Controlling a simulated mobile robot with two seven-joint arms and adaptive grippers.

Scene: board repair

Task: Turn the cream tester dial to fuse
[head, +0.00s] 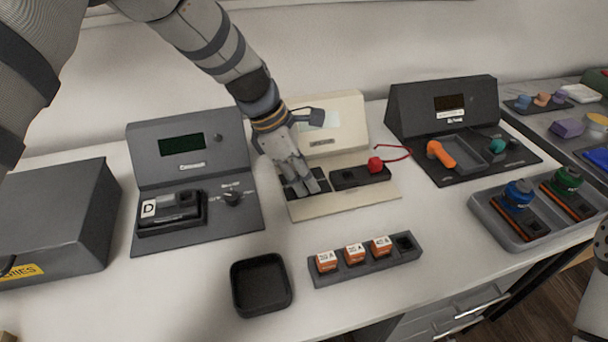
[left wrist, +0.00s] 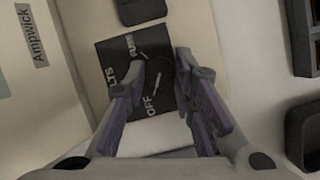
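The cream tester (head: 345,206) stands mid-table with an upright display housing and a flat base. My left gripper (head: 303,188) points down over the black dial plate on that base and hides the dial in the head view. In the left wrist view the plate (left wrist: 118,50) reads FUSE, OFF and a partly hidden VOLTS. The dark dial (left wrist: 160,78) lies between the parted fingers of my left gripper (left wrist: 163,72). Its white line seems to point toward OFF. Contact between fingers and dial is unclear. My right gripper is not clearly visible.
A red-topped probe (head: 375,164) sits in a dark holder right of the dial. A grey tester (head: 145,240) stands left and a black tester (head: 470,182) right. In front are an empty black tray (head: 261,257) and a fuse rack (head: 350,271).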

